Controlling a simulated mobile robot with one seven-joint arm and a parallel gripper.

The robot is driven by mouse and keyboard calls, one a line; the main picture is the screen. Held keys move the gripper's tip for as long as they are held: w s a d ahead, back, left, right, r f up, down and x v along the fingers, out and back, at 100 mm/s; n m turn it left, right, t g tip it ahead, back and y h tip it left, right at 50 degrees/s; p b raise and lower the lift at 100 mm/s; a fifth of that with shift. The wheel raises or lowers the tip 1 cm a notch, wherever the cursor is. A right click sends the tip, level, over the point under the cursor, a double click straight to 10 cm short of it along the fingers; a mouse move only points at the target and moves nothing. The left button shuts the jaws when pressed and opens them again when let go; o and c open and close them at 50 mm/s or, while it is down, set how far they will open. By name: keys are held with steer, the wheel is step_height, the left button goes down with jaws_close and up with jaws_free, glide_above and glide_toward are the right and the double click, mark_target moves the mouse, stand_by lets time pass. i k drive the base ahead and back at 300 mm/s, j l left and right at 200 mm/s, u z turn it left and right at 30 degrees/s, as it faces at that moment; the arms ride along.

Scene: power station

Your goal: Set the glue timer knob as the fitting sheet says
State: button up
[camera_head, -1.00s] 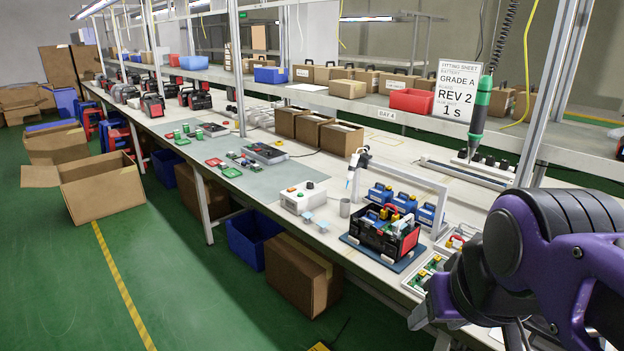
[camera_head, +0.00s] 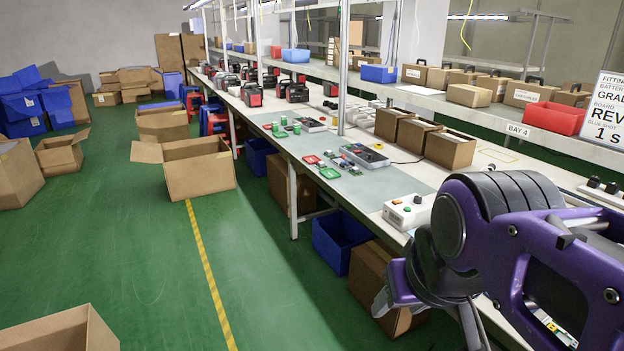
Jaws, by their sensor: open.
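The fitting sheet (camera_head: 603,118) hangs at the right edge, cut off by the frame; its readable parts include "GRAD", "REV" and "1 S", with the last under a small glue shot line. A white control box (camera_head: 407,212) with a green and a red-orange button stands on the bench's front edge, just above my gripper in the picture.
The long bench (camera_head: 395,185) carries boards, brown boxes (camera_head: 450,150) and black-red battery cases. A red bin (camera_head: 554,118) is on the shelf. A blue bin (camera_head: 340,242) and a carton (camera_head: 378,285) sit under the bench. The green floor at left is clear between open cartons (camera_head: 198,172).

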mark_target(417, 200)
steer(key=i+j+u, duration=0.3)
steer(key=i, duration=0.15)
steer(key=i+u, duration=0.35)
steer(key=i, duration=0.15)
steer(key=i+z, duration=0.35)
steer(key=i+j+z, duration=0.1)
steer(key=z, duration=0.2)
steer(key=i+j+z, duration=0.15)
steer(key=z, duration=0.2)
steer(key=i+z, duration=0.2)
steer(key=z, duration=0.25)
steer(key=i+j+z, duration=0.15)
steer(key=z, duration=0.3)
steer(key=i+j+z, duration=0.15)
steer(key=z, duration=0.3)
steer(key=i+j+z, duration=0.1)
steer(key=j+z, duration=0.2)
steer(key=z, duration=0.15)
steer(key=i+j+z, duration=0.1)
steer(key=j+z, duration=0.15)
steer(key=z, duration=0.2)
